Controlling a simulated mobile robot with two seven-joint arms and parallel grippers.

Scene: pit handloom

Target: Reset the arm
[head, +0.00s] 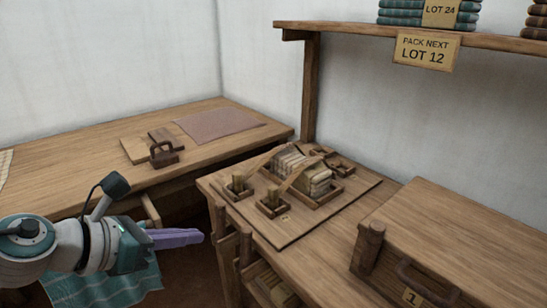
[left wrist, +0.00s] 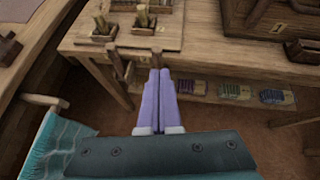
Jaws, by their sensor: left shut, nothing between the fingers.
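My left gripper (head: 200,237) comes in from the lower left of the head view. Its purple fingers point right, in front of the tables and short of the right-hand bench's legs. In the left wrist view its two fingers (left wrist: 158,72) lie side by side, shut and empty, over the floor and the front edge of the bench. My right gripper is not in view.
A wooden board (head: 285,235) on the right bench bears a tray of bundles and two small holders. A chest (head: 455,235) marked 1 stands right. The left table (head: 70,165) holds a wooden handled tool (head: 165,155). Teal cloth (left wrist: 55,145) hangs near my gripper.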

